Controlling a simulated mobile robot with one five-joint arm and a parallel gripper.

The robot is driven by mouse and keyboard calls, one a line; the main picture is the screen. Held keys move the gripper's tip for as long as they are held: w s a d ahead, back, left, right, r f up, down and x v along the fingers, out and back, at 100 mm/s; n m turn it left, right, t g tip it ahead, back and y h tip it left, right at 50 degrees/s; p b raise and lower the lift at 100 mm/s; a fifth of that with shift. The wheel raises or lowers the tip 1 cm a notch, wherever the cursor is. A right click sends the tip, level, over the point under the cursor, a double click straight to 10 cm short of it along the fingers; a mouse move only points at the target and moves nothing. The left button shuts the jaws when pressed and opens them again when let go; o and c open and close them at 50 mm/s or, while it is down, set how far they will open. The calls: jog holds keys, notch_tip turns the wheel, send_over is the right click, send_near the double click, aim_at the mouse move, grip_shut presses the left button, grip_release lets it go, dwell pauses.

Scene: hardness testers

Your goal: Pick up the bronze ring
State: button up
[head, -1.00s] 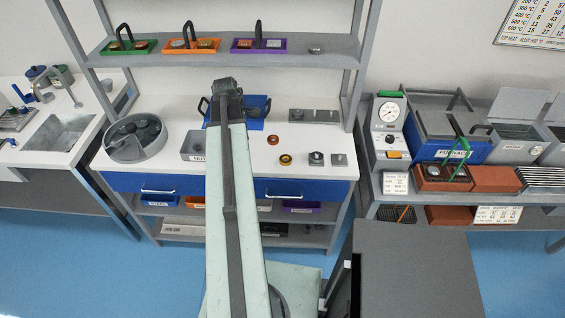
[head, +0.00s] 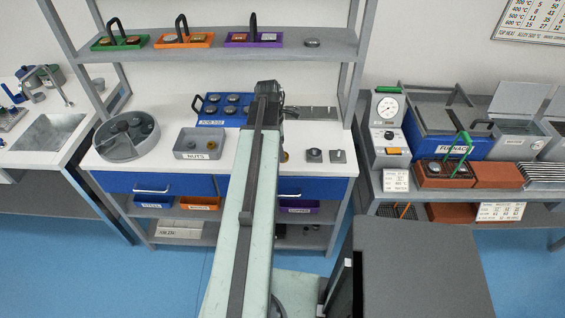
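My arm reaches over the white workbench (head: 170,165), and my gripper (head: 270,100) is at its far end, seen from behind. Its fingers are hidden, so I cannot see whether it is open or shut. A small yellowish ring (head: 286,156) shows just right of my arm on the bench, partly covered by it. A reddish-orange ring that showed earlier is hidden behind my arm now. I cannot tell which of the two is the bronze ring.
A blue tray (head: 201,118) with several dark round pieces and a grey NUTS bin (head: 180,150) stand left of my arm. A round grey container (head: 104,152) is farther left. A shelf (head: 205,52) spans above.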

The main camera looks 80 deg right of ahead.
jog(key=f+b, duration=0.2)
jog(key=f, duration=0.1)
jog(key=shift+s+f, duration=0.15)
jog(key=shift+s, duration=0.05)
jog(key=shift+r, duration=0.2)
grip_shut()
jog(key=shift+r+p, duration=0.1)
jog(key=shift+p, duration=0.2)
notch_tip(320, 180, up, 10)
jog(key=p, duration=1)
